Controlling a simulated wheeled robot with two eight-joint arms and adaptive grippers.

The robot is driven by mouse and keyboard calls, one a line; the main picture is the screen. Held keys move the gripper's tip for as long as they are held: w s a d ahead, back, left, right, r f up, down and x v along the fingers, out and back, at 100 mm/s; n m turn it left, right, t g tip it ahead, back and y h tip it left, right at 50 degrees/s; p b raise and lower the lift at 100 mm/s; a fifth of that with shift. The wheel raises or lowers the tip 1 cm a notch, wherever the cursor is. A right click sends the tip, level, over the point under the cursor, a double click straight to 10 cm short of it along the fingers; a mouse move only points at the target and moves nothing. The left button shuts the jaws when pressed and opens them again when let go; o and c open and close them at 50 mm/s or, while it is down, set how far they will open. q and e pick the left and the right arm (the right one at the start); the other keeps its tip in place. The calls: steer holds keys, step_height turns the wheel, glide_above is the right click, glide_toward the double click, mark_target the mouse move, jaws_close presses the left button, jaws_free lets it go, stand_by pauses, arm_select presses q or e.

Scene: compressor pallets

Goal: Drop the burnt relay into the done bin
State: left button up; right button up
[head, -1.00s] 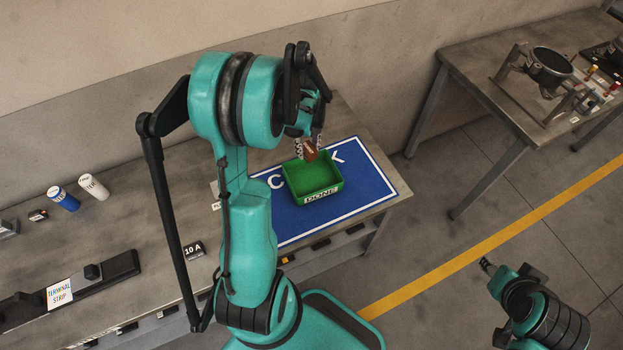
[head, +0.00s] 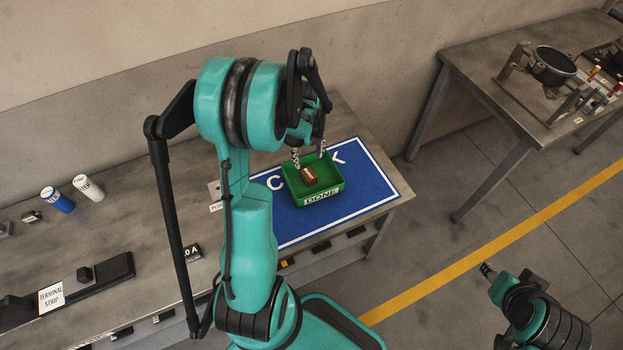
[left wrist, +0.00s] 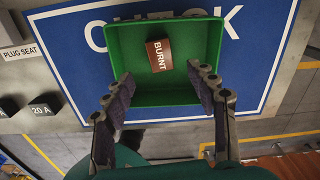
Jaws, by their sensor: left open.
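The burnt relay (head: 309,175) is a small brown block. It lies inside the green done bin (head: 321,197), on its floor. In the left wrist view the relay (left wrist: 159,55) shows its BURNT label, towards the far wall of the bin (left wrist: 125,42). My left gripper (head: 309,157) is open and empty above the bin. In the left wrist view its two fingers (left wrist: 164,84) are spread wide, apart from the relay. My right gripper (head: 487,269) is at the lower right, away from the bench, and its jaw state is not clear.
The bin stands on a blue mat (head: 372,188) at the bench's right end. White and blue cylinders (head: 88,188) and a terminal strip (head: 90,283) are on the bench to the left. A second table (head: 470,75) with a metal fixture stands at the upper right.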

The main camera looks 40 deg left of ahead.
arm_select(q)
step_height(320, 180, up, 12)
stand_by(0.5)
stand_by(0.3)
steer(key=s+d+n+t+b, duration=0.2)
steer(key=s+d+n, duration=0.3)
steer(key=d+n, duration=0.5)
steer(key=s+d+f+n+t+b, duration=0.1)
steer(key=s+d+n+t+b, duration=0.2)
steer(key=d+n, duration=0.7)
steer(key=shift+s+d+n+t+b, duration=0.15)
steer(key=shift+s+n+t+b, duration=0.15)
steer(key=shift+s+n+t, duration=0.75)
steer(key=shift+w+f, duration=0.1)
steer(key=shift+f, duration=0.05)
